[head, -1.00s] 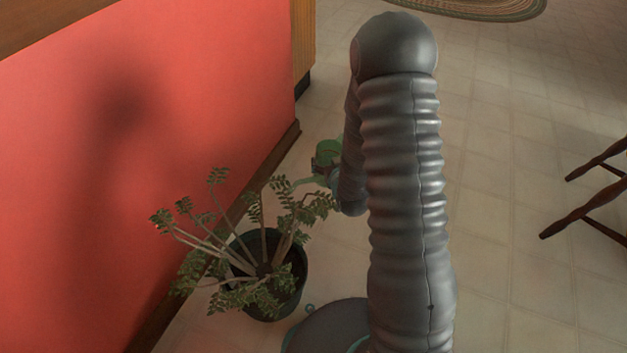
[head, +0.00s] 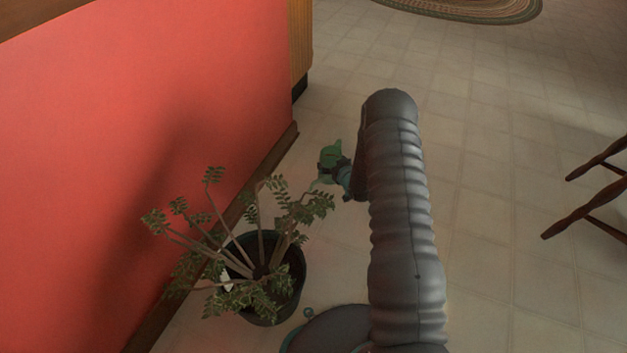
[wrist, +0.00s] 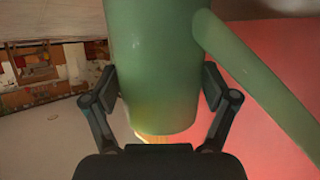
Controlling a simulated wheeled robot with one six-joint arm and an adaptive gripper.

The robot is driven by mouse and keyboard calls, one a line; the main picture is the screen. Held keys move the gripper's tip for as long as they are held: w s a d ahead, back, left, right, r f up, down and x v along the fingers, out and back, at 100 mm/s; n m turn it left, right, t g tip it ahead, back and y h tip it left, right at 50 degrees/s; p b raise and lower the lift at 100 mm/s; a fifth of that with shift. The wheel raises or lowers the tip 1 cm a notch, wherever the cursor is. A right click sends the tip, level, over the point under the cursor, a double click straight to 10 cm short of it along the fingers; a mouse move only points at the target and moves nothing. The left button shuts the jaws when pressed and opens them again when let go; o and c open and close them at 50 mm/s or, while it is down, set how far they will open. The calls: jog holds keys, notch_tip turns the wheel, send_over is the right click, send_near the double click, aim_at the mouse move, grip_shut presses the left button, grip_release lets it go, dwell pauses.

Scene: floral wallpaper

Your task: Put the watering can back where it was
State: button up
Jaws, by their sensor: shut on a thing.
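The green watering can (head: 331,155) shows small in the head view, beyond the potted plant and close to the red wall's corner. In the wrist view the can's green body (wrist: 152,65) fills the middle, with its long spout slanting down to the right. My gripper (wrist: 160,88) is shut on the can, one finger on each side of the body. In the head view my gripper (head: 340,174) is at the end of my arm, partly hidden by it. I cannot tell whether the can touches the floor.
A plant in a dark pot (head: 262,312) stands by the red wall (head: 130,130), near my base. A wooden chair (head: 590,200) is at the right and a braided rug (head: 470,10) at the far back. The tiled floor (head: 480,200) between is open.

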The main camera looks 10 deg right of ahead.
jog(key=shift+w+a+f+b, duration=0.25)
jog(key=shift+w+a+f, duration=0.1)
jog(key=shift+a+f, duration=0.85)
jog(key=shift+w+a+f+b, duration=0.25)
jog(key=shift+a+f, duration=0.65)
jog(key=shift+f, duration=0.5)
jog(key=shift+w+a+f+b, duration=0.2)
jog(key=shift+w+a+f, duration=0.2)
jog(key=shift+a+f, duration=0.8)
jog(key=shift+d+f, duration=0.15)
jog(key=shift+f, duration=0.15)
jog(key=o, duration=1.5)
jog(key=shift+c, duration=0.2)
